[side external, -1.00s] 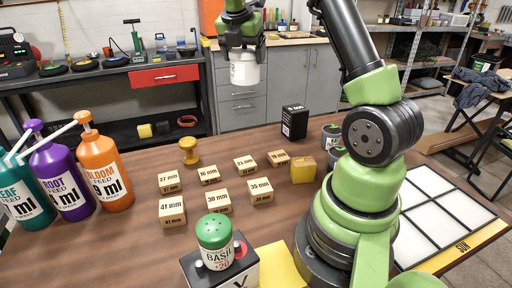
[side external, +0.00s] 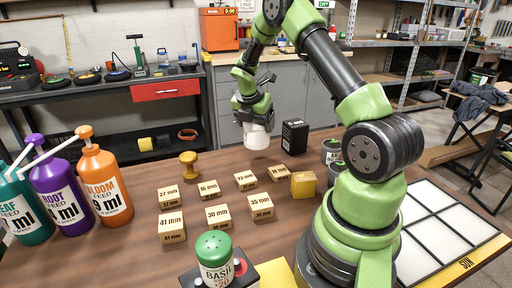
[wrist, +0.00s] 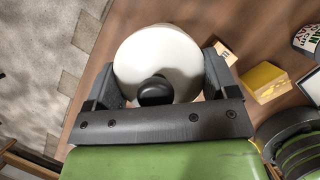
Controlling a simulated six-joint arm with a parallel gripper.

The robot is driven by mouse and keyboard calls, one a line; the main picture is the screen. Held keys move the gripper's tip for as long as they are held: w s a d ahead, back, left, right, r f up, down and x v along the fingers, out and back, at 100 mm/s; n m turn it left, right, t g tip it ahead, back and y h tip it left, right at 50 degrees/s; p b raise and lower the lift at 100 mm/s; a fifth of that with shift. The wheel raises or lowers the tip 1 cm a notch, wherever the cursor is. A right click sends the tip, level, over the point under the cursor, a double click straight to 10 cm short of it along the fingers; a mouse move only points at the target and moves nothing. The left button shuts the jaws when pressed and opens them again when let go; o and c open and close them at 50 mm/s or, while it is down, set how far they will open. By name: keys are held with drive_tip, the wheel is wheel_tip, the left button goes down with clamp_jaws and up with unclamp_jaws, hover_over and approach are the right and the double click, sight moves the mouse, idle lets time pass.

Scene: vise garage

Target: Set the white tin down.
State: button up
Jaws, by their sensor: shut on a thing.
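The white tin (side external: 257,138) is at the far edge of the wooden table, just left of the black box (side external: 294,137). My gripper (side external: 256,120) points down and is shut on the tin's upper part. The tin looks upright and low over the tabletop; I cannot tell whether its bottom touches. In the wrist view the tin's round white top (wrist: 158,50) lies between the two fingers of my gripper (wrist: 163,75), with a dark knob in front of it. The tin's underside is hidden there.
Several wooden size blocks (side external: 218,217) stand mid-table, with a yellow block (side external: 303,185) to their right. A yellow-brown knobbed piece (side external: 189,164) is to the left of the tin. Pump bottles (side external: 105,185) stand at left. A green-topped basil shaker (side external: 215,258) is in front.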

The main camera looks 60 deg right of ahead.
sight(256, 141)
drive_tip(key=shift+f, duration=2.95)
drive_tip(key=shift+f, duration=0.1)
drive_tip(key=o, duration=1.1)
drive_tip(key=s+a+r+m+t, duration=0.1)
drive_tip(key=a+r+m, duration=0.2)
drive_tip(key=a+r, duration=0.45)
drive_tip(key=a+r+m+t, duration=0.1)
drive_tip(key=a+r+m, duration=0.25)
drive_tip(key=r, duration=0.75)
drive_tip(key=s+a+r+m+t+y, duration=0.1)
drive_tip(key=s+a+r+m+y, duration=0.1)
drive_tip(key=s+a+m, duration=0.2)
drive_tip(key=s+a+r+m+t+y, duration=0.2)
drive_tip(key=s+a+m, duration=0.3)
drive_tip(key=a, duration=0.3)
drive_tip(key=s+a+r+m+t+y, duration=0.2)
drive_tip(key=s+a+r+m, duration=0.1)
drive_tip(key=s+a+m, duration=0.2)
drive_tip(key=shift+s+a+r+m, duration=0.2)
drive_tip(key=shift+a+r+m, duration=0.1)
drive_tip(key=shift+a+m, duration=0.4)
